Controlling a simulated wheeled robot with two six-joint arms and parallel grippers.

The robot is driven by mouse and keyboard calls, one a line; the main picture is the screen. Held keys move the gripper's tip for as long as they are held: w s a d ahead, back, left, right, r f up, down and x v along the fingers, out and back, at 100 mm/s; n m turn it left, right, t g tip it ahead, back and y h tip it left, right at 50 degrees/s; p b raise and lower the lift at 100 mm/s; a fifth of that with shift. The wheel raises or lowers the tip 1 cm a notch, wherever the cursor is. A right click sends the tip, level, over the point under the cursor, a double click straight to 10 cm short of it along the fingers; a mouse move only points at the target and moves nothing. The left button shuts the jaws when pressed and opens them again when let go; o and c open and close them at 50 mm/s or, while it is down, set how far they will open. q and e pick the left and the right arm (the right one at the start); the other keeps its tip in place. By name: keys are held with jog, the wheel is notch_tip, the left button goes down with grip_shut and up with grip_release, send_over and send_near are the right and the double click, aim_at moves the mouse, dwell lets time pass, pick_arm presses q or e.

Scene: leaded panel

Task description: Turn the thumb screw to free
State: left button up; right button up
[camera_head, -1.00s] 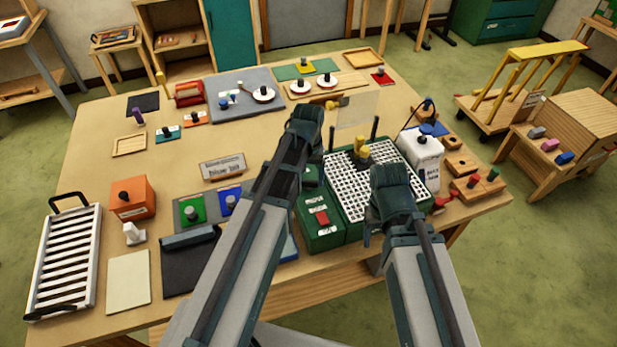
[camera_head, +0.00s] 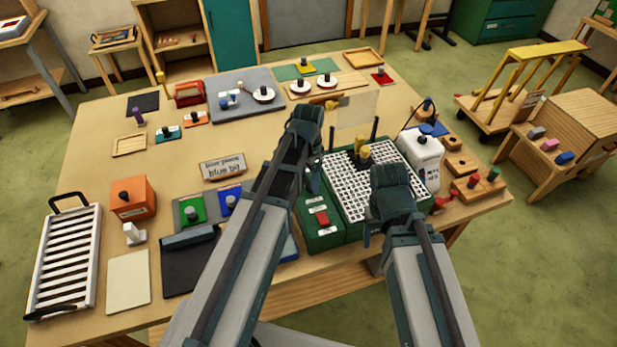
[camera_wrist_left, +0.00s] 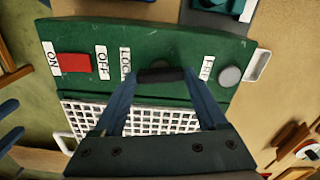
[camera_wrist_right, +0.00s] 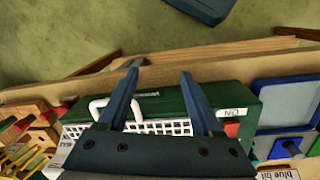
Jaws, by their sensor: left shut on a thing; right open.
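The green grinder-like box (camera_head: 318,238) with a white grid top (camera_head: 375,190) stands at the table's front. In the left wrist view its panel (camera_wrist_left: 110,38) has a red switch (camera_wrist_left: 73,63) between ON and OFF labels, a LOCK label (camera_wrist_left: 126,62) and a FREE label (camera_wrist_left: 207,70). My left gripper (camera_wrist_left: 160,76) is shut on a dark bar-shaped piece, apparently the thumb screw, between LOCK and FREE. The fingers partly hide it. It also shows in the head view (camera_head: 314,180). My right gripper (camera_wrist_right: 159,76) is open and empty over the box; the head view shows its hand (camera_head: 390,192).
A grey round knob (camera_wrist_left: 230,76) sits beside FREE. A white bottle (camera_head: 420,152) and wooden blocks (camera_head: 470,190) stand right of the box. A sign (camera_head: 222,166) and a dark folder (camera_head: 190,265) lie left of it. The table's left middle is mostly clear.

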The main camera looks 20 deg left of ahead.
aim_at(309, 181)
pick_arm(q)
jog(key=shift+m, duration=0.9)
jog(key=o, duration=1.3)
notch_tip(309, 181, up, 14)
jog(key=p, duration=1.3)
jog(key=shift+p, duration=0.4)
jog(key=shift+f, duration=0.1)
